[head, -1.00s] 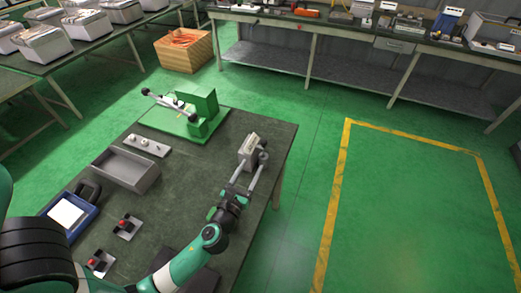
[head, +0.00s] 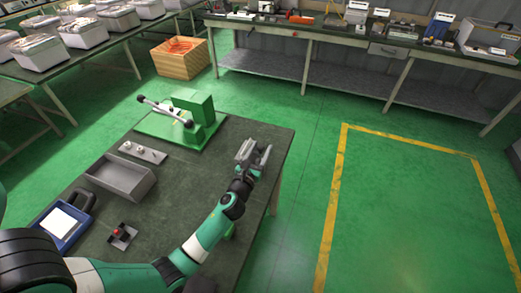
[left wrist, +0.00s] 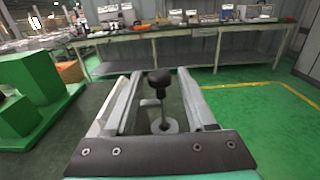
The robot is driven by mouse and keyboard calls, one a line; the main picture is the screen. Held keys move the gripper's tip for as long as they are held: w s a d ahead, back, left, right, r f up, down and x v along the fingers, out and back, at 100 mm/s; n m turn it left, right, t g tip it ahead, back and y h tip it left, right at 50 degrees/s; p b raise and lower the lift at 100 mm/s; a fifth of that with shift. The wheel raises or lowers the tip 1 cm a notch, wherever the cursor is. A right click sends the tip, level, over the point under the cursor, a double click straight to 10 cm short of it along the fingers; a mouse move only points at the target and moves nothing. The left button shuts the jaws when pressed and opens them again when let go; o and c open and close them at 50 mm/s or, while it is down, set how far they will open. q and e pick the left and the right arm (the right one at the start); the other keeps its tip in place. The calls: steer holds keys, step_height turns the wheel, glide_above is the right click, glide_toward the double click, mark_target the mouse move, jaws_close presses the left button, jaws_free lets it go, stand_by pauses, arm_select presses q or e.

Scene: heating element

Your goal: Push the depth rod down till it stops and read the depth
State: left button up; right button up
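The depth rod shows in the left wrist view as a black ball knob (left wrist: 159,78) on a thin metal rod, standing up from a round grey base (left wrist: 165,125). My left gripper (left wrist: 160,88) is open, with one finger on each side of the rod and gaps visible on both sides. In the head view my left gripper (head: 255,152) is at the right edge of the dark table, over the grey gauge, which it mostly hides. I cannot make out a depth reading. My right gripper is not in view.
A green lever press (head: 195,112) stands left of the gripper. The floor on the right is clear.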

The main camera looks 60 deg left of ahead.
arm_select(q)
jaws_close()
stand_by(1.2)
